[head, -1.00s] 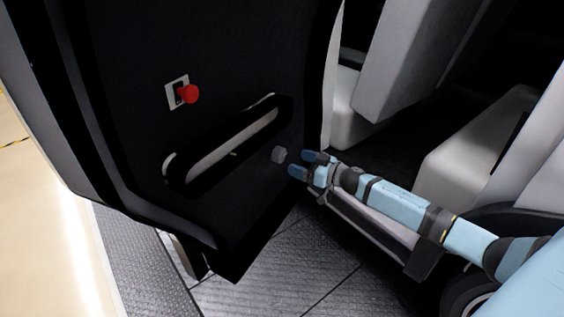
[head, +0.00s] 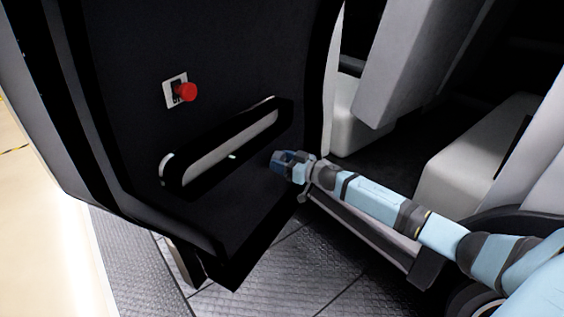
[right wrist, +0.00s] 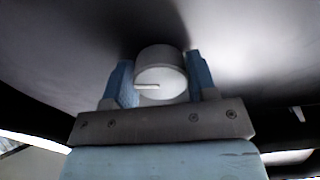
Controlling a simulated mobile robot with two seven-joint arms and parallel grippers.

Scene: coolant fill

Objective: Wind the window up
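The window control on the dark door is a small pale round knob; in the right wrist view the knob (right wrist: 161,75) shows its face with a short white bar mark. My right gripper (head: 284,163) is at the door panel, below the right end of the armrest, and hides the knob in the head view. In the right wrist view the two blue fingers of the right gripper (right wrist: 160,80) stand on either side of the knob, very close to it. I cannot tell whether they press on it. My left gripper is not in view.
The door (head: 240,50) carries a slanted armrest (head: 232,143) just left of my right gripper and a red button (head: 187,92) on a plate above. Pale seats (head: 470,140) are at right. Treadplate floor (head: 290,265) lies below.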

